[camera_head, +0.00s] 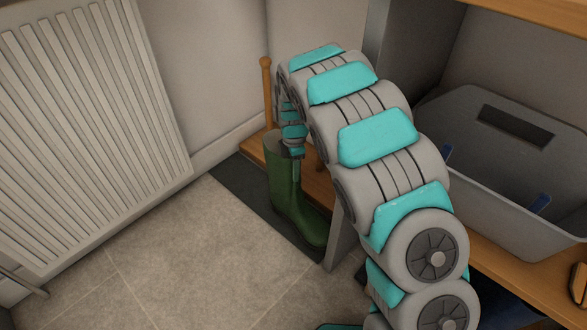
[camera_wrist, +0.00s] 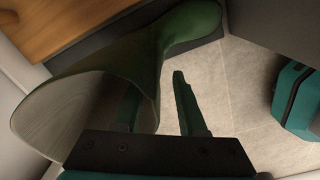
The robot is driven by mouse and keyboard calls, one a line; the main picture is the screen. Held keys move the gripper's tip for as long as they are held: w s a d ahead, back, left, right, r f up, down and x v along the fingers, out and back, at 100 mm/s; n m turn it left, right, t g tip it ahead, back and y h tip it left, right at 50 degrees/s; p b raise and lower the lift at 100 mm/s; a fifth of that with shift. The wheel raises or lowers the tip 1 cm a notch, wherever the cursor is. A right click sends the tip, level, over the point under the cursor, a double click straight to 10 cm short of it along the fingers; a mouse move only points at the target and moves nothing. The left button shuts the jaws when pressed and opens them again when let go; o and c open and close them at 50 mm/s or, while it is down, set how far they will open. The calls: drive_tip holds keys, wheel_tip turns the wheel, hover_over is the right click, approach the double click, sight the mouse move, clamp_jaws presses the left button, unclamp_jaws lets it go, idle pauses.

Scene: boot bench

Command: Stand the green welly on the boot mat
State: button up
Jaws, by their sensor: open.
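The green welly (camera_head: 288,200) stands upright on the dark boot mat (camera_head: 236,184) in the head view, its toe towards the lower right. It also shows in the wrist view (camera_wrist: 185,25), with its wide opening at the left. My gripper (camera_head: 294,168) is at the top of the shaft. In the wrist view my gripper (camera_wrist: 155,86) is open, with one finger at the boot's opening, seemingly inside it, and the other outside the shaft. The shaft wall lies between the fingers. Part of the boot top is hidden behind my gripper in the head view.
A wooden bench (camera_head: 320,188) stands behind and right of the boot, with a grey upright panel (camera_head: 343,235) close to the toe. A grey bin (camera_head: 480,200) sits on the right. A white radiator (camera_head: 90,120) is at the left. The tiled floor (camera_head: 190,260) in front is clear.

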drive_tip(key=shift+r+p, duration=0.4)
drive_tip(key=shift+r, duration=3.5)
drive_tip(key=shift+s, duration=0.1)
